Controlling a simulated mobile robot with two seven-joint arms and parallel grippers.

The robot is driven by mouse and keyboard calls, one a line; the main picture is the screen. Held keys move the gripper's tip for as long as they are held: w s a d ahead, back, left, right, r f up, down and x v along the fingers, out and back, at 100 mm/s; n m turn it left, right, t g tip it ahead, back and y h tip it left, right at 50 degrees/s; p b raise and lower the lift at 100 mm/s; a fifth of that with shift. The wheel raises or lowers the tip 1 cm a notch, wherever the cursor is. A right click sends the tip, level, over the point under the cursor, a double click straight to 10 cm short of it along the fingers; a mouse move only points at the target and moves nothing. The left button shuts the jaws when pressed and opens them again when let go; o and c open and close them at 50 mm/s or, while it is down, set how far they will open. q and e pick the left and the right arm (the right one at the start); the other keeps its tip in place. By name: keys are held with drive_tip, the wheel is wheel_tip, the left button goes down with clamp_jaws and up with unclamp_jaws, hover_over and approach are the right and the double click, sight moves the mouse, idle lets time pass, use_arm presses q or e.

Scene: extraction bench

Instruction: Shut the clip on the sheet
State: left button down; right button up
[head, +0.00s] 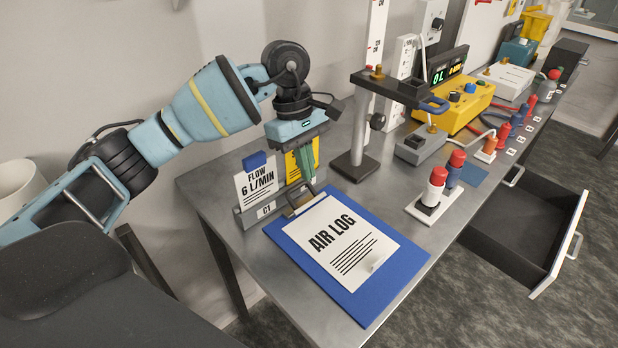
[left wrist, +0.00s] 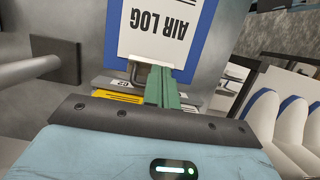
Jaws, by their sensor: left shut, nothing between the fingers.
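The blue clipboard (head: 375,305) lies on the bench's near end. The white AIR LOG sheet (head: 345,243) lies on it and also shows in the left wrist view (left wrist: 165,30). The clip (head: 302,203) is at the board's far short edge, by the sheet's top. Its wire loop (left wrist: 138,72) appears to stand up in the left wrist view. My left gripper (head: 308,178) points down just behind the clip, its green fingers shut and empty. The fingertips (left wrist: 158,72) overlap the loop in view; I cannot tell whether they touch. My right gripper is not in view.
A grey holder (head: 262,212) with a FLOW card (head: 257,183) and a yellow card (head: 292,165) stands close behind the clip. A stand with a dark base (head: 355,166) is to the right. A drawer (head: 520,225) hangs open.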

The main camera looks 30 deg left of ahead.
use_arm(q)
drive_tip(key=shift+y, duration=0.6)
drive_tip(key=a+r, duration=0.1)
drive_tip(key=w+a+r, duration=0.1)
drive_tip(key=a, duration=0.1)
drive_tip(key=shift+w+a, duration=0.1)
drive_tip(key=shift+w, duration=0.1)
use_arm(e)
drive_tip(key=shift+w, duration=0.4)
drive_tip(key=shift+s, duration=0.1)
use_arm(q)
drive_tip(key=f, duration=0.3)
drive_tip(key=d+f, duration=0.1)
drive_tip(key=f, duration=0.2)
drive_tip(key=f+p, duration=0.1)
drive_tip(key=f, duration=0.2)
drive_tip(key=shift+s+d+f, duration=0.2)
drive_tip(key=shift+s+f, duration=0.05)
drive_tip(key=shift+f, duration=0.15)
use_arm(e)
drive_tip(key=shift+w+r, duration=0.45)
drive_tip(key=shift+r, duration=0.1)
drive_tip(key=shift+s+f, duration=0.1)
